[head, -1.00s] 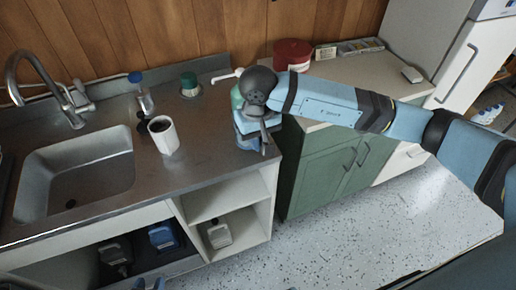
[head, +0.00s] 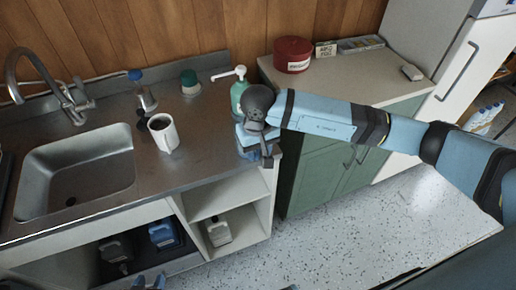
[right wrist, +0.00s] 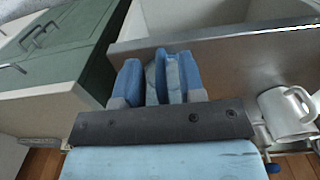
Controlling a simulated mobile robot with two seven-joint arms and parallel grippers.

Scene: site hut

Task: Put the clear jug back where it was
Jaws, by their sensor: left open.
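A pale, see-through-looking jug (head: 218,232) with a dark cap stands in the right-hand open compartment under the counter; I take it to be the clear jug. My right gripper (head: 265,158) points down by the counter's right front corner, well above and to the right of that jug.
A blue jug (head: 163,234) and a grey jug (head: 115,249) stand below.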

